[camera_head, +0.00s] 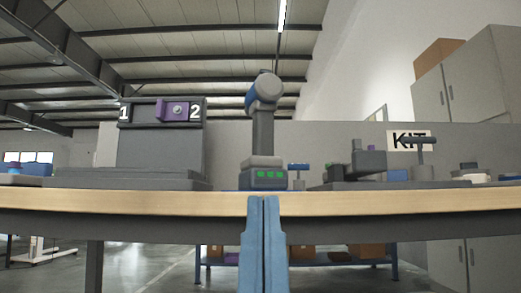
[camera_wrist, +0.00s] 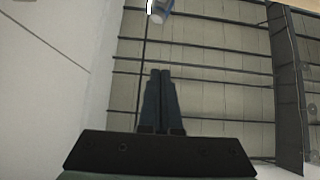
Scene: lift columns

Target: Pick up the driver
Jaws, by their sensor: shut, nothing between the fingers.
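The driver (camera_head: 262,130) looks to be the upright tool in the middle of the bench in the head view. In the wrist view, my shut fingers (camera_wrist: 160,73) point at the ceiling. A blue and pale part (camera_wrist: 160,10), perhaps the driver's head, is cut off at the top.
The wooden bench (camera_head: 130,203) spans the view. A dark panel (camera_head: 160,148) marked 1 and 2, with a purple block (camera_head: 174,111), stands left. A small blue-topped post (camera_head: 299,174) is close right of the driver. Grey fixtures (camera_head: 368,163) and a T-shaped post (camera_head: 420,153) stand farther right.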

